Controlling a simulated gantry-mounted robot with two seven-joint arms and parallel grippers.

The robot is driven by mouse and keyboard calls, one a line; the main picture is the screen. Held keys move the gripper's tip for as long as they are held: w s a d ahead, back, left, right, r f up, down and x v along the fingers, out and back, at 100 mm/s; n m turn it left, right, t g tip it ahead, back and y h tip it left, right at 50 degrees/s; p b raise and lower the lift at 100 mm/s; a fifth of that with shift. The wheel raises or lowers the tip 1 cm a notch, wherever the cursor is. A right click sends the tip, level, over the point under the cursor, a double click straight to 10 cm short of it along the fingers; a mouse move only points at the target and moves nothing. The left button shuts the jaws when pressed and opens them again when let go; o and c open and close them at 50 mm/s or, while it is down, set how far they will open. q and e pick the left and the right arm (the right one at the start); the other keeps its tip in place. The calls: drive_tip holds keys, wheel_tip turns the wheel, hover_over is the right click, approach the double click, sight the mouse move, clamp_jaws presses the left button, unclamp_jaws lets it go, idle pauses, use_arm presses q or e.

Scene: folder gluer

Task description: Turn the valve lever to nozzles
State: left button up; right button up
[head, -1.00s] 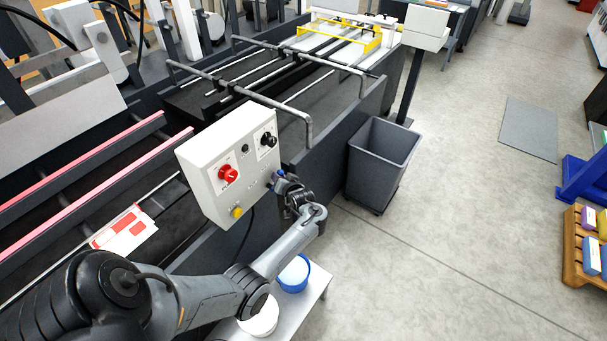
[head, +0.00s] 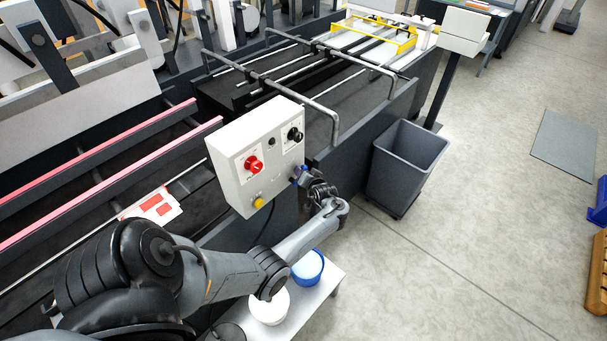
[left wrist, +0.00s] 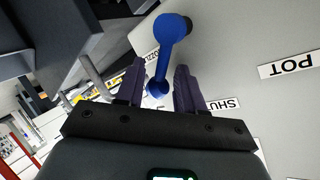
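The blue valve lever (left wrist: 163,60) fills the upper middle of the left wrist view. My left gripper (left wrist: 161,72) has its two dark fingers apart, one on each side of the lever's lower part, with gaps showing. A label beginning "NOZZ" (left wrist: 152,56) lies beside the lever, partly hidden. A "SHUT" label (left wrist: 224,104) is partly covered by a finger, and a "POT" label (left wrist: 290,64) is at the right. In the head view, the lever (head: 300,172) shows small and blue at the lower right of the control box (head: 240,165), with my left gripper (head: 308,180) against it. My right gripper is not seen.
The box also carries a red knob (head: 253,164), a black knob (head: 295,134) and a yellow button (head: 258,203). A grey bin (head: 405,165) stands right of my gripper. A white pot (head: 268,308) and a blue-rimmed pot (head: 308,268) sit on a bench below my arm.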

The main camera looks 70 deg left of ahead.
use_arm(q)
drive_tip(key=p+v, duration=0.1)
drive_tip(key=v, duration=0.9)
drive_tip(key=shift+d, duration=0.4)
drive_tip(key=shift+r, duration=0.1)
